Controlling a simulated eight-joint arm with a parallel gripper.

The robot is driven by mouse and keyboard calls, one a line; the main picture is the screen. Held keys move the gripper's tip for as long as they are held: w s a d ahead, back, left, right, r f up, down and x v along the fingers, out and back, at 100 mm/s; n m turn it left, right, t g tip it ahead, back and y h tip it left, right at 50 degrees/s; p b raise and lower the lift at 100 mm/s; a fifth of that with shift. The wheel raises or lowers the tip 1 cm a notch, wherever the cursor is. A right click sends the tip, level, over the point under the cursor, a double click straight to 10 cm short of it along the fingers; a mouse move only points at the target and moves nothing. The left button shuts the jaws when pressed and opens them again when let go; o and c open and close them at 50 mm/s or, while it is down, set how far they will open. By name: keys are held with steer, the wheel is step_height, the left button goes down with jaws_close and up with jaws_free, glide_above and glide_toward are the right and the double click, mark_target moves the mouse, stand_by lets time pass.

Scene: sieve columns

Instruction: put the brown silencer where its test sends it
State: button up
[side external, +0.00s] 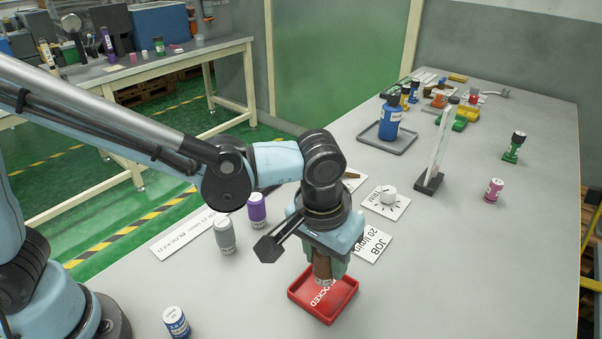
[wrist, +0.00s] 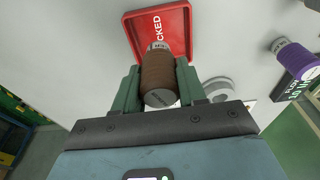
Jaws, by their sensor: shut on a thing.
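The brown silencer (side external: 323,268) is upright between the fingers of my gripper (side external: 325,258), over the red tray (side external: 345,301) marked with white letters, of which "OCKED" shows. In the wrist view the brown silencer (wrist: 160,80) shows its ridged side and grey end, with green fingers of my gripper (wrist: 158,88) on both sides. The red tray (wrist: 180,20) lies just beyond it. I cannot tell whether the silencer touches the tray floor. A job card (side external: 372,243) and a dial card (side external: 388,200) lie behind my gripper, the job card partly hidden.
A grey silencer (side external: 224,235) and a purple one (side external: 257,209) stand left of my gripper near a long label strip (side external: 180,238). A blue-and-white cylinder (side external: 176,322) stands at front left. A blue bottle (side external: 390,120) and an upright panel (side external: 438,150) stand farther back. The right front table is clear.

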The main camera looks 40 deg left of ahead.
mark_target(326, 270)
steer(key=shift+w+a+f, duration=0.15)
steer(key=shift+w+f, duration=0.2)
steer(key=shift+f, duration=1.9)
steer(key=shift+f, duration=0.15)
steer(key=o, duration=1.1)
